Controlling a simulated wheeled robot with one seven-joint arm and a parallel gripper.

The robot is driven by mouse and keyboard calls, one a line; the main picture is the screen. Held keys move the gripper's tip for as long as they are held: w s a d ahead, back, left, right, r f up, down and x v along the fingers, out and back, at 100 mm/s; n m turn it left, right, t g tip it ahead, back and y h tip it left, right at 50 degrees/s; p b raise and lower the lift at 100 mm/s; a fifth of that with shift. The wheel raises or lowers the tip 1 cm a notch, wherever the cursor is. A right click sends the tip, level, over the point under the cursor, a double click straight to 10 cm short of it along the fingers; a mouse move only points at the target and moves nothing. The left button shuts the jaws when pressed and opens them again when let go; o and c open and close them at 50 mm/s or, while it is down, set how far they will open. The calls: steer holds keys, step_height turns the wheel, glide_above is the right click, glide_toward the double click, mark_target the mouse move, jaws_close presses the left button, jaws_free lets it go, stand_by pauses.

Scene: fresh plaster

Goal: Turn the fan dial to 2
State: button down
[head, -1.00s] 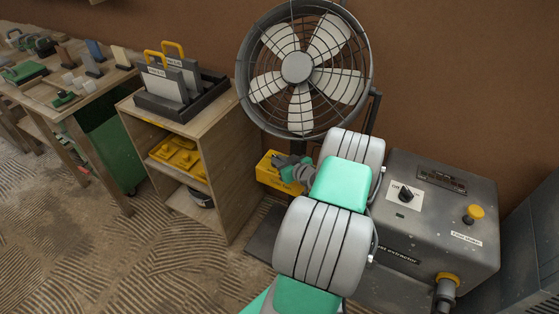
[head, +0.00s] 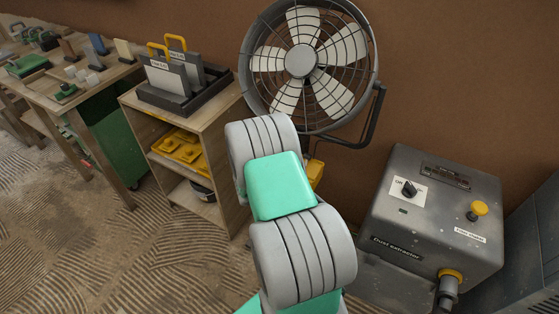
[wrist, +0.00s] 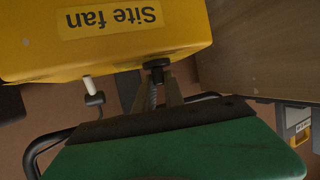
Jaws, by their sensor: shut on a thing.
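The site fan (head: 301,62) stands at the back in the head view. Its yellow control box (head: 316,174) is mostly hidden behind my arm there. In the wrist view the box (wrist: 185,35) appears upside down with a "Site fan" label. A dark dial (wrist: 156,63) sits at the box's edge. My gripper (wrist: 158,78) has its narrow fingers at the dial and is shut on it. The dial's marks and setting do not show. In the head view my gripper is hidden behind my arm.
A white peg (wrist: 88,84) sticks out of the box beside the dial. The dust extractor (head: 425,235) stands to the right with its own dial (head: 409,189). A wooden shelf (head: 228,150) with yellow items stands to the left. Open floor lies in front of it.

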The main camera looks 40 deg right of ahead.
steer(key=m+g+b, duration=0.1)
steer(key=b, duration=0.1)
steer(key=f+h+b, duration=0.1)
steer(key=b, duration=0.1)
steer(key=shift+w+a+f+m+g, duration=0.15)
steer(key=shift+w+a+m+g, duration=0.05)
steer(key=shift+w+m+g, duration=0.2)
steer(key=m+g+h+b, duration=0.1)
steer(key=g+b, duration=0.1)
steer(key=b, duration=0.1)
steer(key=shift+m+b, duration=0.3)
steer(key=shift+m, duration=0.1)
steer(key=m+g+b, duration=0.3)
steer(key=b, duration=0.1)
steer(key=shift+w+r+h, duration=0.15)
steer(key=shift+r+h, duration=0.1)
steer(key=shift+h, duration=0.15)
steer(key=shift+r+m+g+b, duration=0.15)
steer(key=shift+m+g+b, duration=0.7)
steer(key=shift+g, duration=0.25)
steer(key=c, duration=1.6)
jaws_free()
steer(key=shift+d, duration=0.15)
steer(key=shift+o, duration=0.8)
steer(key=shift+r, duration=0.1)
